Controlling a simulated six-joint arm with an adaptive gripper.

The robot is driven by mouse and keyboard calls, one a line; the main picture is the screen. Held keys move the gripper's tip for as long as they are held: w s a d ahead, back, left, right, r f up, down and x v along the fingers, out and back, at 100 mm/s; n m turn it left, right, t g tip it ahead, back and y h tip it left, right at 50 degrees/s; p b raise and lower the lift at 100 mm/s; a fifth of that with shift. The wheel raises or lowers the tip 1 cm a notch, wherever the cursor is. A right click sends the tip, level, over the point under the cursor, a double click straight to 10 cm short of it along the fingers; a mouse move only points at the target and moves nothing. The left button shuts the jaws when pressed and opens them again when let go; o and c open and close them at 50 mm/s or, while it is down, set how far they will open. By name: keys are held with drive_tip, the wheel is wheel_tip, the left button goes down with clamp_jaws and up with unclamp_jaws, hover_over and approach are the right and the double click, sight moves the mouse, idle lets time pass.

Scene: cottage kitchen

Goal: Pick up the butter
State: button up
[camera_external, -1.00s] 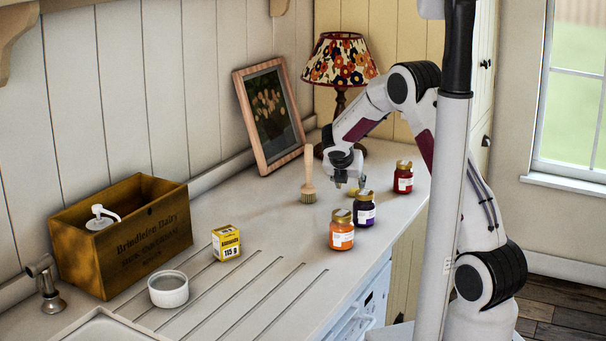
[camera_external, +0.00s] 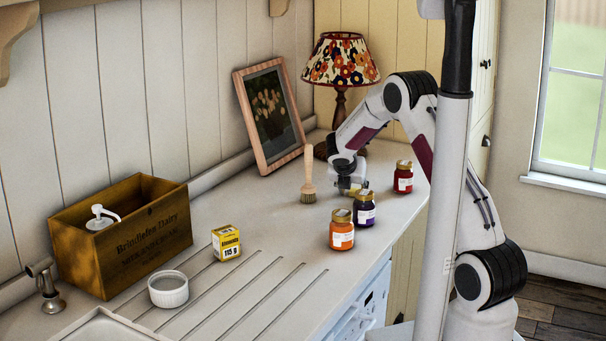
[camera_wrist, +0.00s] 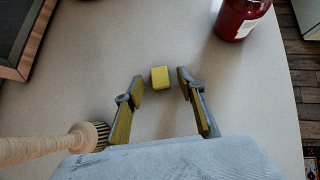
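The butter (camera_wrist: 160,77) is a small yellow block on the pale worktop. In the wrist view it lies between and slightly beyond the tips of my gripper (camera_wrist: 161,84). The fingers are open, with a gap on each side of the block and nothing held. In the outside view my gripper (camera_external: 350,186) is low over the worktop behind the jars, and the butter is mostly hidden there by the gripper and jars.
A wooden brush (camera_external: 308,180) stands left of my gripper, close by in the wrist view. A red jar (camera_external: 403,178), a purple jar (camera_external: 364,212) and an orange jar (camera_external: 341,232) stand around it. A lamp (camera_external: 341,62) and picture frame (camera_external: 268,115) are behind.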

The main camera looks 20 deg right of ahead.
drive_tip(key=c, duration=0.7)
drive_tip(key=shift+r, duration=0.1)
wheel_tip(320, 180, up, 18)
drive_tip(key=shift+f, duration=0.1)
idle(0.7)
idle(0.4)
